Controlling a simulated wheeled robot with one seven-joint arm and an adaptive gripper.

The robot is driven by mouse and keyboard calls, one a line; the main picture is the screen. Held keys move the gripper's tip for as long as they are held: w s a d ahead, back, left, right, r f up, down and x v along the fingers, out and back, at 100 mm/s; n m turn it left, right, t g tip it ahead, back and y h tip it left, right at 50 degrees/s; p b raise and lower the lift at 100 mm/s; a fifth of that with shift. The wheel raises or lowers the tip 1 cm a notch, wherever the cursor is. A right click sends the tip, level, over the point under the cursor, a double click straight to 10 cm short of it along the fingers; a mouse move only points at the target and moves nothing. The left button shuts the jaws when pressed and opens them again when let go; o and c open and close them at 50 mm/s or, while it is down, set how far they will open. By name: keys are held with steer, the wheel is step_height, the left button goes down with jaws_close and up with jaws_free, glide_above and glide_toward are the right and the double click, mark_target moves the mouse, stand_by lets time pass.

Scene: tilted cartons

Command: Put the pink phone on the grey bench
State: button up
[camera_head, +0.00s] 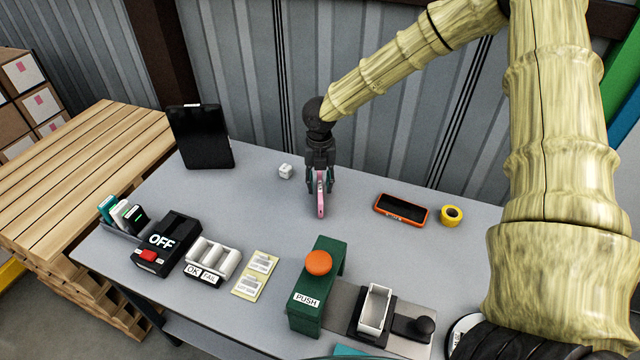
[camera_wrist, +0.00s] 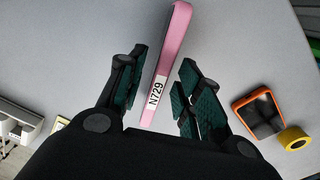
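The pink phone (camera_head: 321,196) is on edge, upright and narrow side toward me, at the middle of the grey bench (camera_head: 270,215). Its lower end looks at or very near the bench top; I cannot tell if it touches. In the wrist view the pink phone (camera_wrist: 174,42) shows a white label reading N729. My gripper (camera_head: 320,178) points down over it. In the wrist view the green pads of my gripper (camera_wrist: 160,88) stand on both sides of the phone, with visible gaps, so it is open around it.
An orange-framed phone (camera_head: 401,209) and a yellow tape roll (camera_head: 451,215) lie to the right. A small white cube (camera_head: 285,171) is to the left. A green push-button box (camera_head: 318,285), a black OFF box (camera_head: 166,243) and trays line the front. A black case (camera_head: 201,137) stands back left.

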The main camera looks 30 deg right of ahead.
mark_target(320, 183)
step_height(320, 183, up, 11)
steer(key=b, duration=0.1)
steer(key=shift+r, duration=0.15)
stand_by(0.4)
